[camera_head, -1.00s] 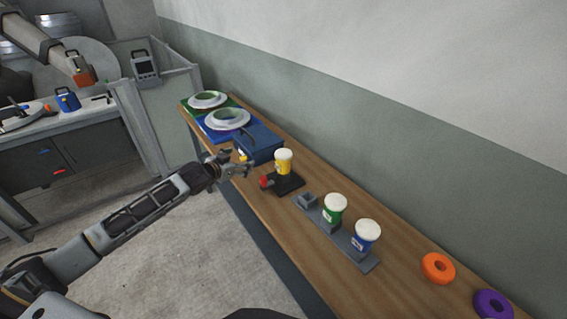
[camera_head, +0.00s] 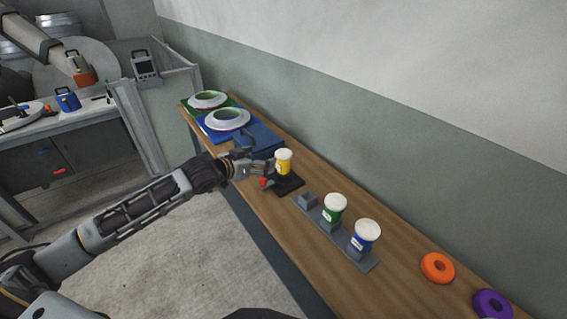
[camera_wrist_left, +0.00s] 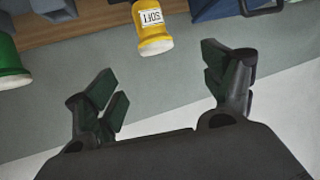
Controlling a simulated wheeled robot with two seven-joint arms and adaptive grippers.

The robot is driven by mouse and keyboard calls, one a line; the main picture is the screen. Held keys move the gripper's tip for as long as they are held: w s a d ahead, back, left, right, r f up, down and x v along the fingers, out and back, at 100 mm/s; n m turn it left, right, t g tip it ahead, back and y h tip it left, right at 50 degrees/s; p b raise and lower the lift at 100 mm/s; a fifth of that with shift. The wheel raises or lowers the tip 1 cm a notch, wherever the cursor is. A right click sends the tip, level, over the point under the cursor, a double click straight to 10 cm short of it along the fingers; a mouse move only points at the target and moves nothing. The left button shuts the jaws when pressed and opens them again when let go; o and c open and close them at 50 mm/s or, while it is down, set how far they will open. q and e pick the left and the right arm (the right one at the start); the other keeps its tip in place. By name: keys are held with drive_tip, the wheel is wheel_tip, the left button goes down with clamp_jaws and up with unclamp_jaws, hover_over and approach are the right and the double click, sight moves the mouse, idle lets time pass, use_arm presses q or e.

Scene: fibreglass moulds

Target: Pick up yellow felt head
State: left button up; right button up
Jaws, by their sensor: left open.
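The yellow felt head (camera_head: 284,162) is a yellow cylinder with a cream-white top. It stands upright on a small black base with a red part on the bench. In the left wrist view the yellow felt head (camera_wrist_left: 150,25) shows a white label reading like "SOFT" and lies beyond the fingers, between them. My left gripper (camera_head: 267,172) is open and empty, just left of the yellow head in the head view. Its spread fingers also show in the left wrist view (camera_wrist_left: 165,85). My right gripper is not in view.
Green (camera_head: 335,208) and blue (camera_head: 366,236) heads stand on a grey rack (camera_head: 322,219). A dark blue box (camera_head: 266,140) stands behind my gripper.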

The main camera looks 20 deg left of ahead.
sight(281, 155)
use_arm(q)
drive_tip(key=shift+x, duration=4.25)
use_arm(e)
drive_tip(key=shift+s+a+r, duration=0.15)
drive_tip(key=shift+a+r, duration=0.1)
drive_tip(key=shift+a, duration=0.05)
use_arm(q)
drive_tip(key=shift+d+p+x, duration=0.2)
drive_tip(key=shift+p+x, duration=0.1)
drive_tip(key=shift+x, duration=0.5)
drive_tip(key=shift+d+p+x, duration=0.15)
drive_tip(key=shift+p+x, duration=0.1)
drive_tip(key=shift+x, duration=0.6)
drive_tip(key=shift+w+d+f, duration=0.2)
drive_tip(key=shift+w+f, duration=0.25)
drive_tip(key=shift+w, duration=0.15)
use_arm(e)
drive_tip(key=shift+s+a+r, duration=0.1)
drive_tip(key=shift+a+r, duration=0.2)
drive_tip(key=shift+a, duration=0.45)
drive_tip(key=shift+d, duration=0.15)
